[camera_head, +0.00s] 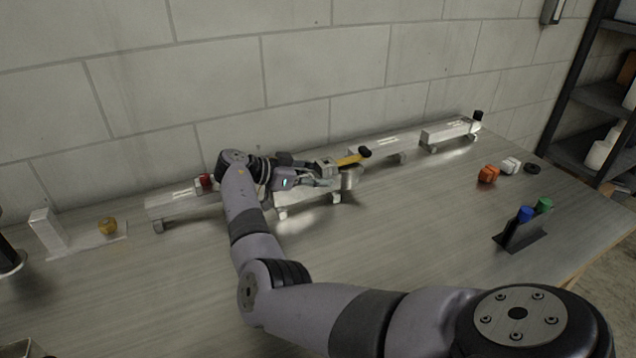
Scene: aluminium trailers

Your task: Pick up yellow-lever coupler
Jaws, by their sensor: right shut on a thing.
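The yellow-lever coupler (351,160) is at the middle of the back row. It has a yellow lever with a dark end and a grey metal body. My right gripper (322,178) reaches across the table from the right and is shut on the coupler, from its left side. The fingers and a trailer behind partly hide the contact. A silver trailer (308,199) lies just below the gripper. I cannot tell whether the coupler touches it. My left gripper does not show.
More silver trailers stand along the wall, at left (175,208), centre right (385,145) and far right (450,133). Orange (488,174) and white (511,165) pieces lie at right, near a dark holder (519,238) with blue and green items.

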